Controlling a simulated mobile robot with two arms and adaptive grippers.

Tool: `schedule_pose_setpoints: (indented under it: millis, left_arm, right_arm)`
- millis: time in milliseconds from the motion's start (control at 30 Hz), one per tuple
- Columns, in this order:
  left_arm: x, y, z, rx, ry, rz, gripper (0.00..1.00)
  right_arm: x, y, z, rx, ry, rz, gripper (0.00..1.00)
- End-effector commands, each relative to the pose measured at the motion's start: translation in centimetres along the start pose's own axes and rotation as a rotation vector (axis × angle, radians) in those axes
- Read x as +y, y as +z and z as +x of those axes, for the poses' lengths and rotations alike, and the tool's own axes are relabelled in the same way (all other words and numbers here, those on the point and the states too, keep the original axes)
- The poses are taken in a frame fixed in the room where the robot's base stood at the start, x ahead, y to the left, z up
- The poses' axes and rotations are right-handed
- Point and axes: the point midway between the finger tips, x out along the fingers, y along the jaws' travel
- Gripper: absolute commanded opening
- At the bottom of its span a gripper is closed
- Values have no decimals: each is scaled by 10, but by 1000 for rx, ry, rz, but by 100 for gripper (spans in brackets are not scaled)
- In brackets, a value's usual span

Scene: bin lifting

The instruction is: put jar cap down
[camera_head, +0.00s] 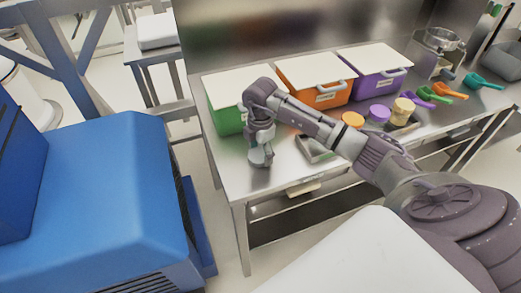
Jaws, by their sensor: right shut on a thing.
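My right gripper (260,148) points down over the left end of the steel table (227,176). It is shut on a small, pale grey-green thing, probably the jar cap (261,158), at or just above the tabletop. The fingers partly hide it, and I cannot tell if it touches the table. Round caps or jars, one orange (352,119), one purple (379,113) and one pale yellow (403,106), stand to the right beyond my arm. My left gripper is out of view.
Lidded green (228,120), orange (318,96) and purple (376,83) bins line the table's back. A metal tray (313,150) lies partly behind my arm. Several coloured scoops (450,90) lie at the right. A blue machine (90,190) stands left of the table.

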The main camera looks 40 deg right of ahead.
Motion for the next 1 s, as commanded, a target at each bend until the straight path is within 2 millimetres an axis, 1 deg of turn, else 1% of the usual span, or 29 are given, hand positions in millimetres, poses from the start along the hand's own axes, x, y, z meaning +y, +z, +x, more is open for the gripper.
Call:
schedule_pose_setpoints:
  millis: [333, 367, 400, 500, 800, 867, 933, 1000]
  left_arm:
    - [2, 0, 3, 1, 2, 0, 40]
    - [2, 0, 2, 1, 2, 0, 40]
    - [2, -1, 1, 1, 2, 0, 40]
    - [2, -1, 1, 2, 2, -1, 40]
    - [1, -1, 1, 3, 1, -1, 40]
    - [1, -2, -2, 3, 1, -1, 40]
    - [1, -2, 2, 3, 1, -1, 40]
    - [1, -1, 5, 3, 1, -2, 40]
  right_arm:
    - [0, 0, 5, 0, 1, 0, 49]
    - [0, 0, 4, 0, 1, 0, 73]
    - [0, 0, 3, 0, 1, 0, 80]
    - [0, 0, 3, 0, 1, 0, 94]
    - [0, 0, 2, 0, 1, 0, 94]
    - [1, 0, -1, 0, 2, 0, 94]
    - [2, 0, -6, 0, 5, -1, 94]
    - [2, 1, -16, -1, 7, 0, 94]
